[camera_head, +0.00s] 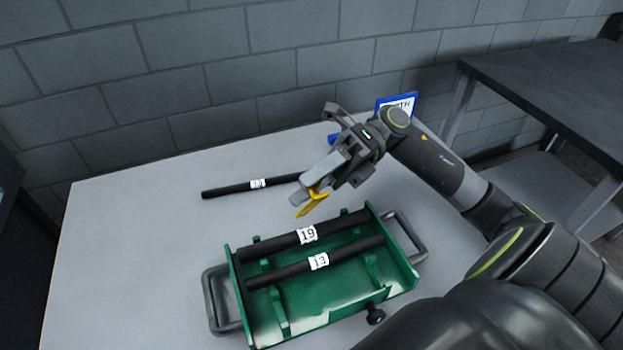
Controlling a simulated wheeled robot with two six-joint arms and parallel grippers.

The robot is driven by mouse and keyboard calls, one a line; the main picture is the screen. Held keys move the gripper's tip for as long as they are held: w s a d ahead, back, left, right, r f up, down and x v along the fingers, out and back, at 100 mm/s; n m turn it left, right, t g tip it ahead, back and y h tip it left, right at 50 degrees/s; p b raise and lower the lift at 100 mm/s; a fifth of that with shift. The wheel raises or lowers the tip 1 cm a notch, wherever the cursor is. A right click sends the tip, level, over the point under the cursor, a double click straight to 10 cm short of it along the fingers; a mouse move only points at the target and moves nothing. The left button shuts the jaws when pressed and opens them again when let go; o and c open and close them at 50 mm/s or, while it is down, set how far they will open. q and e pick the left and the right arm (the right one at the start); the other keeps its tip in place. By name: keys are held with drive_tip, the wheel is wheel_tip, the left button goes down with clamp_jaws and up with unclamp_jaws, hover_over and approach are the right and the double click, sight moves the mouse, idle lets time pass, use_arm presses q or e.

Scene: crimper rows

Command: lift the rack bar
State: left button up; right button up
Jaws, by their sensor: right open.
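A green rack (347,306) stands on the table and holds two black bars, lying roughly parallel. The far bar (270,246) has a white label reading 19. The near bar (284,273) has a white label that seems to read 13. A third labelled black bar (228,190) lies behind the rack; its right end is hidden by my right gripper, and its label is too small to read surely. My right gripper (305,204) is open and empty, above and behind the rack's far bar. My left gripper is not in view.
The rack has grey loop handles (217,300) at both ends and a dark knob (375,316) in front. A blue-framed sign (411,104) stands behind my right arm. The pale table (130,250) is clear at left. A dark table (550,80) stands at right.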

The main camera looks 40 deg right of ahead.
clamp_jaws()
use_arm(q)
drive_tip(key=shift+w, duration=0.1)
use_arm(e)
drive_tip(key=shift+w, duration=0.1)
